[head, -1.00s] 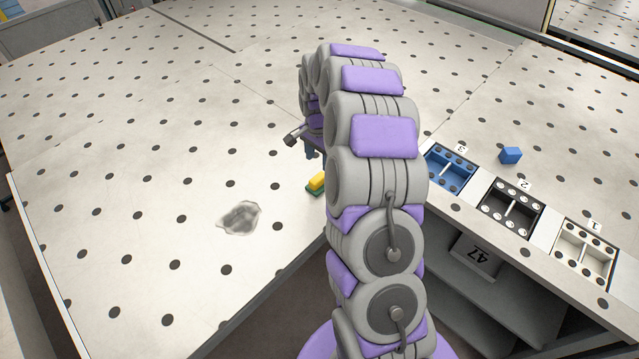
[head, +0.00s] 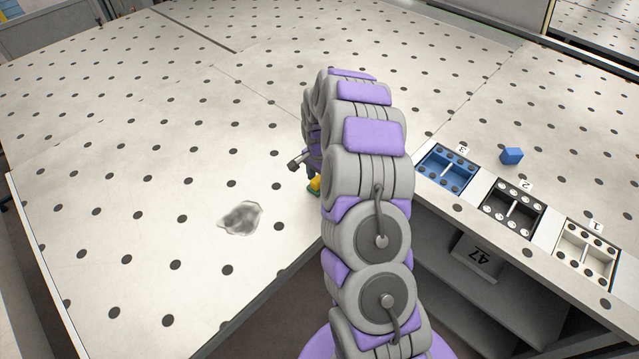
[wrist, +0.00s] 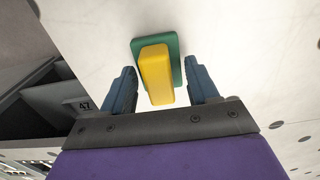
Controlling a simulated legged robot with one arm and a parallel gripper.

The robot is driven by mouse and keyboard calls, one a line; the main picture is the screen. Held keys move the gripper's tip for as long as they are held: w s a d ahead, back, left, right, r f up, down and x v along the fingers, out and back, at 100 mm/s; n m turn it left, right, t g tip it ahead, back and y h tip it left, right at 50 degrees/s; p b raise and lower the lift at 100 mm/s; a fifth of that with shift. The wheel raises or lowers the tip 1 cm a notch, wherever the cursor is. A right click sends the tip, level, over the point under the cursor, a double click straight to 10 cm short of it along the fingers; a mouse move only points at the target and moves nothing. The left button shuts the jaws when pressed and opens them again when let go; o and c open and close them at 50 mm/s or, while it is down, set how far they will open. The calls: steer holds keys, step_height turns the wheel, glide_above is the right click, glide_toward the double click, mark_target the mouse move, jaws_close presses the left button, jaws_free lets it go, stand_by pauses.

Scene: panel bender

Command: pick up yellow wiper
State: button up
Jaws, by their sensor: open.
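The yellow wiper (wrist: 156,75) has a yellow block handle on a green base (wrist: 172,48). In the wrist view it lies on the white table just ahead of my gripper (wrist: 162,86). The two blue fingers are apart, one on each side of the yellow handle, with gaps showing on both sides. In the head view the wiper (head: 315,184) is small beside my arm and partly hidden by it. My gripper is mostly hidden behind the arm there.
A grey smudge (head: 240,217) is on the table left of the wiper. The table's front edge is close to the wiper.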

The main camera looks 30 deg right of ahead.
mark_target(320, 177)
steer(key=shift+a, duration=0.1)
steer(key=shift+c, duration=0.2)
steer(key=c, duration=1)
steer(key=shift+r, duration=0.85)
step_height(320, 177, up, 2)
steer(key=shift+r, duration=0.1)
steer(key=s+a, duration=0.1)
steer(key=s, duration=0.4)
steer(key=s+a, duration=0.1)
steer(key=s, duration=0.4)
steer(key=s+r, duration=0.1)
steer(key=s, duration=0.4)
steer(key=shift+s+a+r+p, duration=0.1)
steer(key=shift+s+a+p, duration=0.25)
steer(key=shift+s+a, duration=0.05)
